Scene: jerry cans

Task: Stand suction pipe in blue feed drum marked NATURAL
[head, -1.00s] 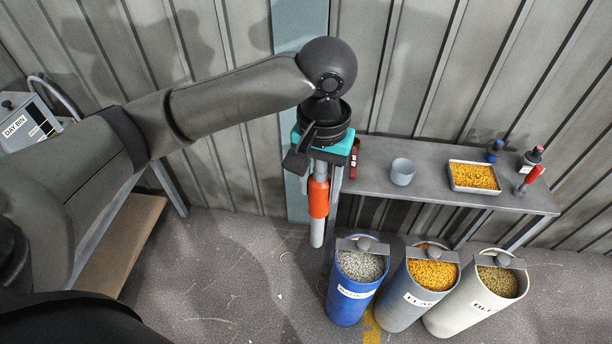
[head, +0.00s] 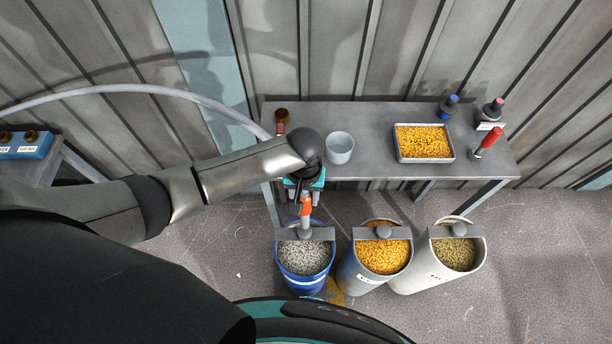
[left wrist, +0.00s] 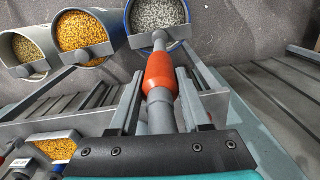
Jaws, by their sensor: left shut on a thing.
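My left gripper (head: 304,190) is shut on the suction pipe, a grey tube with an orange grip (head: 306,207). The pipe hangs down at the back edge of the blue drum (head: 284,274), which holds grey-white pellets. The drum's label is too small to read. In the left wrist view the orange grip (left wrist: 161,75) sits between my fingers, and the pipe's far end points at the grey bracket across the rim of the blue drum (left wrist: 128,17). I cannot tell whether the tip is inside the bracket or above it. My right gripper is not in view.
A grey drum with orange pellets (head: 383,257) and a white drum with brown pellets (head: 455,254) stand to the right. Behind is a bench (head: 375,165) with a grey cup (head: 340,147), a pellet tray (head: 424,143) and small bottles. A grey hose (head: 160,90) arcs from the left.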

